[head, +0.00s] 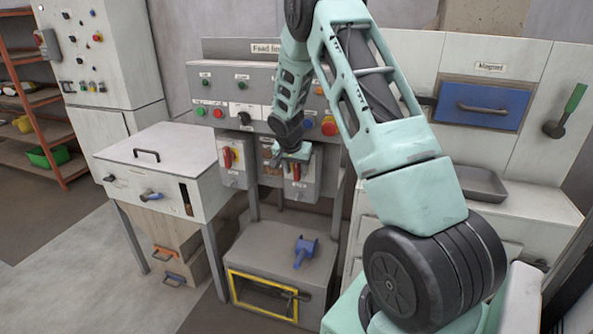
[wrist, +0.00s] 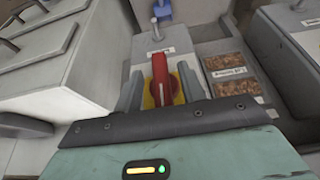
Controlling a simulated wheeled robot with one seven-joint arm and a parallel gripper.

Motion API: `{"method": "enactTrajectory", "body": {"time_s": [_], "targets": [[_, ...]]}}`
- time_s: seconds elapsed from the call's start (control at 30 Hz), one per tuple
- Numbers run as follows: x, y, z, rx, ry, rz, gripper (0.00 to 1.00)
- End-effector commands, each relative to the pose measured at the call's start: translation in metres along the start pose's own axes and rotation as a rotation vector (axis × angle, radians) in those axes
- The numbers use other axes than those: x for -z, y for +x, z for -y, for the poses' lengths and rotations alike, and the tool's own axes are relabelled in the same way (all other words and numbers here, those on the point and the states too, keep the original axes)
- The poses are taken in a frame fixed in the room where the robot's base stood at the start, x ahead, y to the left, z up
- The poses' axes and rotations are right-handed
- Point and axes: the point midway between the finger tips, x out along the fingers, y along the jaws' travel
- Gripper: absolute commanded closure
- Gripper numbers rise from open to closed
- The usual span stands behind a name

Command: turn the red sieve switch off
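A red rotary switch handle on a yellow plate (wrist: 163,82) sits on a grey box with a small label too blurred to read. In the head view this looks like the right-hand red switch (head: 296,171), partly behind my gripper (head: 293,154). In the wrist view my gripper (wrist: 160,92) is open, with one finger on each side of the handle. The handle stands upright in the picture. Another red switch (head: 228,157) is on the box to the left.
Pellet windows (wrist: 231,75) lie beside the switch box. The panel above carries buttons and a red mushroom button (head: 329,126). A low bench with a blue tool (head: 304,250) stands below. A white cabinet (head: 160,165) stands at left.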

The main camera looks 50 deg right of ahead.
Motion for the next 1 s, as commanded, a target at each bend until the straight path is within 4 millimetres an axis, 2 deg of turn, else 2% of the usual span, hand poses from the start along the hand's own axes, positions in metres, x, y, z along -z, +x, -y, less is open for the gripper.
{"method": "enactTrajectory", "body": {"time_s": [0.2, 0.53, 0.57, 0.7, 1.0], "targets": [[0.001, 0.021, 0.0, -0.001, -0.001, 0.0, 0.6], [0.0, 0.025, 0.0, 0.001, -0.001, -0.001, 0.6], [0.0, 0.025, 0.0, 0.001, -0.001, -0.001, 0.63], [0.0, 0.025, 0.0, 0.001, -0.001, -0.001, 1.0], [0.0, 0.025, 0.001, -0.015, -0.008, -0.001, 1.0]]}}
